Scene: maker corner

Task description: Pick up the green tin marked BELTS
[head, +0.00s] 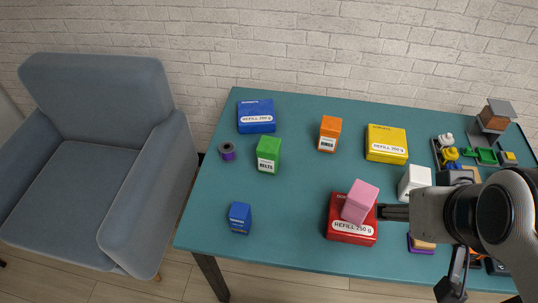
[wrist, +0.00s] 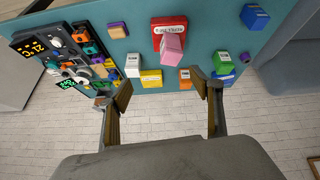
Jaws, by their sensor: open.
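The green tin (head: 268,152) stands upright on the teal table, left of the middle, with a white BELTS label on its front. It also shows in the wrist view (wrist: 223,67), right of my gripper's fingers. My gripper (head: 382,212) is at the right in the head view, well away from the green tin, beside the pink tin and red box. In the wrist view my gripper (wrist: 162,88) has its fingers spread wide with nothing between them.
A blue refill box (head: 257,117) lies behind the green tin, a dark spool (head: 227,151) to its left, an orange tin (head: 329,133) to its right. A pink tin (head: 360,201) is on a red refill box (head: 349,232). A small blue tin (head: 240,217) stands nearer the front.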

